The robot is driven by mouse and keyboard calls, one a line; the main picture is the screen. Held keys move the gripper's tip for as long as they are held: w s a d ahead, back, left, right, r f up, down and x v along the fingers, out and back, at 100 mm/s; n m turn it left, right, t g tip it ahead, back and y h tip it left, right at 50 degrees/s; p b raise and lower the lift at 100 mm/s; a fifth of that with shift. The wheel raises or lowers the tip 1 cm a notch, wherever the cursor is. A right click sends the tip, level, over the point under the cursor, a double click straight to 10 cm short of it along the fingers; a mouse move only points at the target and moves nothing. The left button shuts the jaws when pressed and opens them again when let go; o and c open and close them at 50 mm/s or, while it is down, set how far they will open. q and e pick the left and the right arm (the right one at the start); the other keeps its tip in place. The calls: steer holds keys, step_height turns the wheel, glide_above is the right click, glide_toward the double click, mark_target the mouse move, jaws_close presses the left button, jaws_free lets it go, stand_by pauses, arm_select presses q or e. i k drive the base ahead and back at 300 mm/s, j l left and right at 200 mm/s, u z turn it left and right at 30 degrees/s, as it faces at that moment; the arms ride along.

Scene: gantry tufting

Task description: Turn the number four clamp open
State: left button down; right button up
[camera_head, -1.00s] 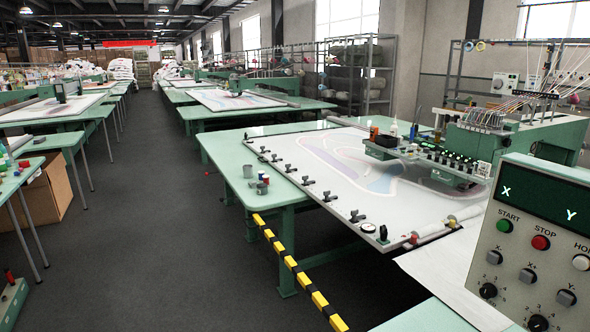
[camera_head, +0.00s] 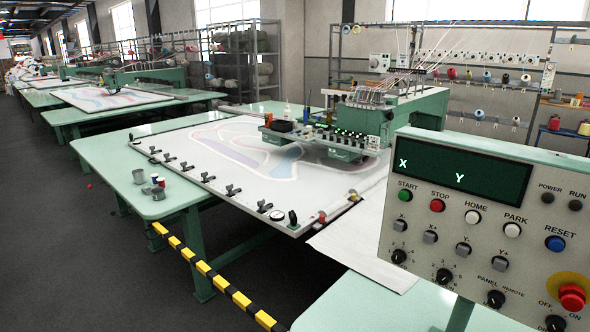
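Several small dark clamps stand in a row along the near left edge of the white framed cloth (camera_head: 225,160) on the green tufting table. One clamp (camera_head: 233,190) sits towards the front of the row and another clamp (camera_head: 264,206) sits at its front end. Farther back is a clamp (camera_head: 187,167) beside the cloth edge. No numbers on the clamps can be read at this size, so I cannot tell which is number four or whether any is turned open. Neither of my grippers is in view.
A control panel (camera_head: 465,190) with buttons and knobs stands close at the right. A yellow and black striped bar (camera_head: 203,267) runs along the floor side of the table (camera_head: 170,206).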

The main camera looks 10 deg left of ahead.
mark_target(183, 164)
steer(key=i+j, duration=0.15)
steer(key=j, duration=0.25)
steer(key=i+j+u, duration=0.1)
steer(key=j, duration=0.3)
steer(key=i+j, duration=0.45)
steer(key=j, duration=0.35)
steer(key=i+j+u, duration=0.1)
steer(key=j, duration=0.3)
steer(key=i+j, duration=0.3)
steer(key=i+j+u, duration=0.1)
steer(key=j, duration=0.4)
steer(key=i, duration=0.1)
